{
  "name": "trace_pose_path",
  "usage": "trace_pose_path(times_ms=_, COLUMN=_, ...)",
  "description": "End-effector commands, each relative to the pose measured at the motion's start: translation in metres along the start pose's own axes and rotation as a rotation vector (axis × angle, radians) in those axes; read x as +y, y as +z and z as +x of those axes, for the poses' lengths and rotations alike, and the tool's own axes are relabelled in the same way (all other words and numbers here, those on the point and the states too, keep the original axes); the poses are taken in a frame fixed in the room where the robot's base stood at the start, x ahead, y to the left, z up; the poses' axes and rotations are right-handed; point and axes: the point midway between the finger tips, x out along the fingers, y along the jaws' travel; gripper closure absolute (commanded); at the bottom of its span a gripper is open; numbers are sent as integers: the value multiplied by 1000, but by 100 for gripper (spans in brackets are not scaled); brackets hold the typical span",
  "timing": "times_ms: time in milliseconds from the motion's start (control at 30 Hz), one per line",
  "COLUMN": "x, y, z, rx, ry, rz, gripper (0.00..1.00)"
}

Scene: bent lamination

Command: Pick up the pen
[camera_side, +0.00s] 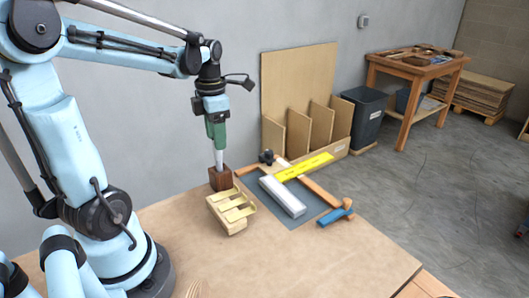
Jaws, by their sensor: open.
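My gripper (217,132) points straight down above the left back part of the table, over a small dark brown block (220,179). A green part and a slim pale grey rod (219,158) lie in line below my wrist, and the rod's lower end meets the block or passes in front of it. I cannot tell whether the rod is the pen or part of my tool. No other pen can be made out. The jaws are open; their fingertips are too small to see clearly.
A slotted light wooden rack (230,210) stands in front of the block. A wooden divider rack (300,130) stands behind. The table front (290,260) is clear.

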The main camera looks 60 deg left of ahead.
Motion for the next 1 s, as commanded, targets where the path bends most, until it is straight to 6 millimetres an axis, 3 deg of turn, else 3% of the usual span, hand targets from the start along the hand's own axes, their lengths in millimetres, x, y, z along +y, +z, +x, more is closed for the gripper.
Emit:
trace_pose_path(times_ms=433, x=-6, y=0, z=45, rx=0, ry=0, rz=1, gripper=48)
trace_pose_path(times_ms=800, x=-6, y=-1, z=52, rx=0, ry=0, rz=1, gripper=48)
trace_pose_path(times_ms=1000, x=-6, y=-1, z=52, rx=0, ry=0, rz=1, gripper=77)
